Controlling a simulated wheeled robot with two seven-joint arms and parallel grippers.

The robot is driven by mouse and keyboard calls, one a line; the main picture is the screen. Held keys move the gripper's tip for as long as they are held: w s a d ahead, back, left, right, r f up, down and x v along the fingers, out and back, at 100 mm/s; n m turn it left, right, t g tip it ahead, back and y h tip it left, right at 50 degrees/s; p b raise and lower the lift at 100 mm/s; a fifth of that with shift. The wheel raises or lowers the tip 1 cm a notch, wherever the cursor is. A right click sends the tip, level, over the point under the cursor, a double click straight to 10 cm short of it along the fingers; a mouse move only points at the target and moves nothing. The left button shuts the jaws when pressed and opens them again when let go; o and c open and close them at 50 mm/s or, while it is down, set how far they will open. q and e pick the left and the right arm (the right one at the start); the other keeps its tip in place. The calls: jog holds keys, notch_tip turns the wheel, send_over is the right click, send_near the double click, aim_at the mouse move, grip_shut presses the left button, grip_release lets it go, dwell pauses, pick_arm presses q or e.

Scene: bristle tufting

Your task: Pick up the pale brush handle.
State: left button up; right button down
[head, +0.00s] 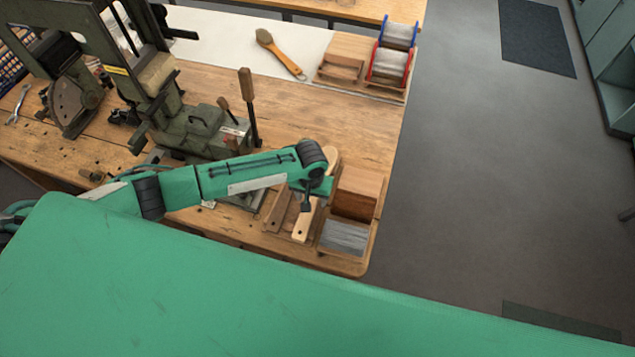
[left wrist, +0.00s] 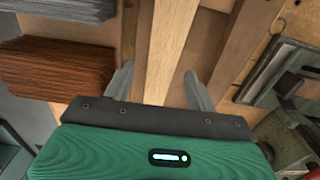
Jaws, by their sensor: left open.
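The pale brush handle (head: 302,225) lies among wooden pieces at the right end of the workbench, and its upper part is hidden by my gripper in the head view. In the left wrist view the pale handle (left wrist: 167,50) runs lengthwise between the two fingers. My left gripper (head: 306,204) is over it, pointing down. Its fingers (left wrist: 158,88) are open, one on each side of the handle, with a gap visible on both sides. I cannot tell how far the fingertips are above the handle. My right gripper is not in view.
Brown bristles (head: 358,192) and grey bristles (head: 344,237) fill boxes just right of the handle. A darker wooden piece (left wrist: 250,38) lies beside it. A green machine (head: 205,130) stands to the left. A finished brush (head: 278,52) lies on a white sheet behind. The bench's middle right is clear.

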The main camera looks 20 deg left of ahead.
pick_arm(q)
jog(key=c, duration=1.1)
